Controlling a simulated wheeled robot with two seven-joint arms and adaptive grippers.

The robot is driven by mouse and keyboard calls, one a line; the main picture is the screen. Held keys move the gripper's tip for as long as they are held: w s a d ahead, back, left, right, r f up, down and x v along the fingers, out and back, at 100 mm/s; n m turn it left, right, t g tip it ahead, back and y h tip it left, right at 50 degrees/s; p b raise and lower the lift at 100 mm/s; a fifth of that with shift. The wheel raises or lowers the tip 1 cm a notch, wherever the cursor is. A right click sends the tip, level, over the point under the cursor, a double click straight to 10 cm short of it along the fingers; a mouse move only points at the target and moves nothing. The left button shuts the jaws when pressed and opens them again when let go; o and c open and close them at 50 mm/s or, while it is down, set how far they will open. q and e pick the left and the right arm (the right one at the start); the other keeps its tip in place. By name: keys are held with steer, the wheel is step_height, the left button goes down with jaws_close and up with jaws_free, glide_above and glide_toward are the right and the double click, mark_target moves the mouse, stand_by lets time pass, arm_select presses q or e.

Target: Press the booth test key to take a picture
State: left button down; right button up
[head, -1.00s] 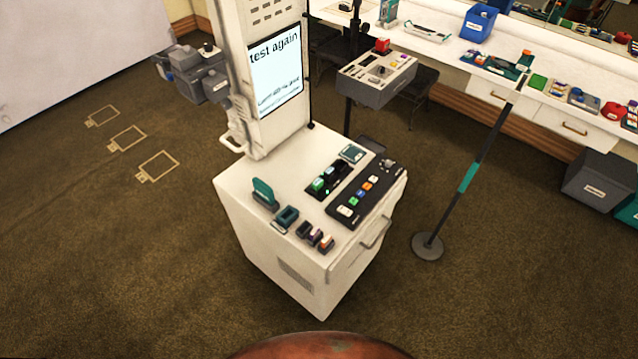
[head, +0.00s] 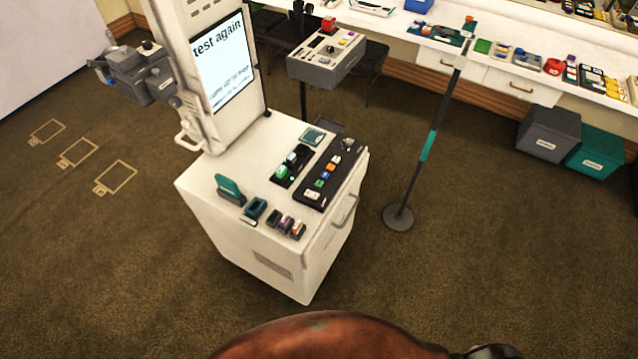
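The white photo booth (head: 250,265) stands ahead of me. Its upright screen (head: 222,62) reads "test again", with smaller lines below that are too blurred to read. On the booth's top lies a dark key panel (head: 332,172) with several coloured keys and a white key (head: 313,194) at its near end. A second dark panel (head: 291,168) with green and white parts and a small green light sits to its left. I cannot read which key is the test key.
A black pole with a teal band (head: 428,148) stands on a round base right of the booth. A grey control box (head: 325,58) on a stand is behind. A white counter and bins (head: 548,135) line the right. Carpet with floor outlines (head: 78,152) is clear at left.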

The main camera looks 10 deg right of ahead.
jaws_close()
steer(key=shift+a, duration=0.1)
stand_by(1.3)
